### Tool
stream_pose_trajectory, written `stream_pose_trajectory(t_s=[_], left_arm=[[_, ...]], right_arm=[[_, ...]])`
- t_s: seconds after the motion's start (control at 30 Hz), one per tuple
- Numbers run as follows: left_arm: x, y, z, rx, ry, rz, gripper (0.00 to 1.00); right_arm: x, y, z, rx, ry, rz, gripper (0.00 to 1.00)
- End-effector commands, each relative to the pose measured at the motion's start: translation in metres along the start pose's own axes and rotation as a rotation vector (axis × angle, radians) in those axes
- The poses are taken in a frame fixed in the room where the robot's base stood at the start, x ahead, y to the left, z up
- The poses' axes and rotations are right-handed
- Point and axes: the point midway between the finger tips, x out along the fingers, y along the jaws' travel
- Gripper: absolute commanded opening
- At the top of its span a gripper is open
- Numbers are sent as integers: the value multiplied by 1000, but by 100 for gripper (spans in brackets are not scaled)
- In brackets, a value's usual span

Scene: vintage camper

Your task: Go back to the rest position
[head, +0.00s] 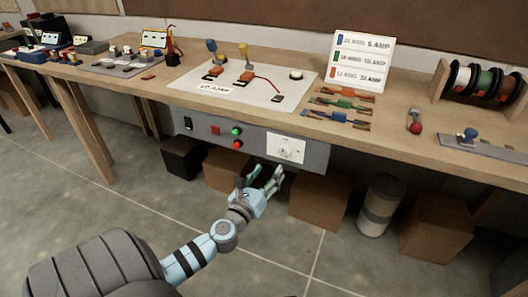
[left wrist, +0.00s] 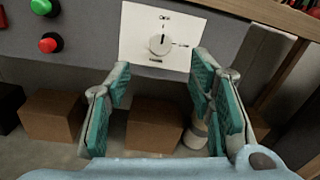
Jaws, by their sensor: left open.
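My left gripper (head: 268,177) is open and empty. It is in front of and a little below the white knob plate (head: 284,149) on the grey control panel under the bench edge. In the left wrist view its two green-padded fingers (left wrist: 160,85) stand wide apart. The round knob (left wrist: 160,44) shows beyond and between the fingertips, with clear space around it; the fingers do not hold it. My right gripper is in neither view.
The wooden bench (head: 400,140) runs across, bearing a white board (head: 240,85), a fuse sign (head: 358,62) and wire spools (head: 485,82). Cardboard boxes (head: 318,200) and a grey cylinder (head: 380,205) stand below. Floor (head: 120,200) in front is clear.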

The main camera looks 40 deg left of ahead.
Motion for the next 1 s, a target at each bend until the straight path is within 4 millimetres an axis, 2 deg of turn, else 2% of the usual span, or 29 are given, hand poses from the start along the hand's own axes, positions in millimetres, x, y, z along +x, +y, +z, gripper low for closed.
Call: stream_pose_trajectory(t_s=[0.1,0.2,0.77,0.83,0.87,0.9,0.93,0.97,1.0], left_arm=[[-20,0,-1,0,2,0,49],[-26,0,0,0,-1,0,49],[-26,0,0,34,-1,-1,49],[-26,-6,0,170,-2,-26,49],[-26,-9,-1,298,-9,-47,49],[-27,-8,-13,556,-5,-77,49],[-28,-4,-32,807,11,-108,49],[-33,4,-59,1096,45,-152,49],[-44,15,-98,1466,102,-240,49]], right_arm=[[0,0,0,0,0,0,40],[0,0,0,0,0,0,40],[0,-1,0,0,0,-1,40],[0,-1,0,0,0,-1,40],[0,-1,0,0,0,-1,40],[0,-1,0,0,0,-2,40],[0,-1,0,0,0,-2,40],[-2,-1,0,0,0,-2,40],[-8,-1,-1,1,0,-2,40]])
